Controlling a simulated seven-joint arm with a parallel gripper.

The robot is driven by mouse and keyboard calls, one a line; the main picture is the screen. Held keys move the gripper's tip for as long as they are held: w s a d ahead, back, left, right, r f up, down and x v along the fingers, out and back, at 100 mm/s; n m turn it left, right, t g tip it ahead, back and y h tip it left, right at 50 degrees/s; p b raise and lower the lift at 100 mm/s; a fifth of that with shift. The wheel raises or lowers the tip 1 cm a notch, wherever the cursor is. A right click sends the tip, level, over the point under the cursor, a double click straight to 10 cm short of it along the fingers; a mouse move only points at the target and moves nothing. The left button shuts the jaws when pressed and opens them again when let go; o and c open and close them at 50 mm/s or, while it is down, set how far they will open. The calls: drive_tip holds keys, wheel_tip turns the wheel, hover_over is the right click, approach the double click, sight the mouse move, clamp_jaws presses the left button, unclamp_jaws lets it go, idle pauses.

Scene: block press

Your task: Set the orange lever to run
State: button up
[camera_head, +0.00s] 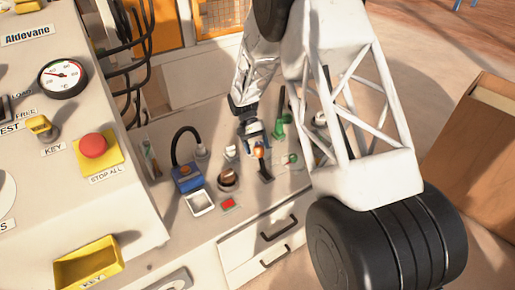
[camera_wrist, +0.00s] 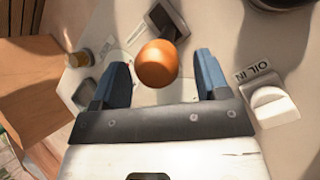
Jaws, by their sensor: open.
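The orange lever's round knob (camera_wrist: 157,63) shows in the wrist view between my two blue fingers, with a gap on each side. A dark plate with a pale border (camera_wrist: 164,18) lies just beyond it. In the head view the orange lever (camera_head: 260,152) is small and stands on the bench, partly crowded by my gripper (camera_head: 252,134). My gripper also shows in the wrist view (camera_wrist: 162,72), open, its fingers on either side of the knob and holding nothing. No run marking can be read, so the lever's setting cannot be told.
A white knob (camera_wrist: 272,105) marked OIL IN sits right of my fingers in the wrist view. The bench also holds a blue box (camera_head: 188,178), a white-rimmed tray (camera_head: 200,203), a red button (camera_head: 229,204) and a green fitting (camera_head: 278,130). A control cabinet (camera_head: 120,205) stands left.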

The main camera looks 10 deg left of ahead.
drive_tip(key=v, duration=0.7)
drive_tip(key=shift+r, duration=0.1)
idle(0.5)
drive_tip(key=s+d+r+t+y, duration=0.1)
drive_tip(key=s+d+r, duration=0.4)
drive_tip(key=d+r, duration=0.3)
drive_tip(key=s+d+r+m+t+y, duration=0.1)
drive_tip(key=s+d+r, duration=0.5)
drive_tip(key=d+r, duration=0.2)
drive_tip(key=s+d+r+t+y, duration=0.1)
drive_tip(key=s+d+r+y, duration=0.1)
drive_tip(key=s+d+r, duration=0.45)
drive_tip(key=s+d+r+t, duration=0.1)
drive_tip(key=s+d, duration=0.4)
drive_tip(key=s, duration=0.3)
drive_tip(key=s+d+r+t, duration=0.1)
drive_tip(key=s+d+t, duration=0.1)
drive_tip(key=s+d, duration=0.3)
drive_tip(key=s+d+r+m+t, duration=0.1)
drive_tip(key=s+d, duration=0.4)
drive_tip(key=s, duration=0.7)
drive_tip(key=shift+s+r+t+y, duration=0.25)
drive_tip(key=shift+r+t+y, duration=0.15)
drive_tip(key=shift+r+t, duration=0.1)
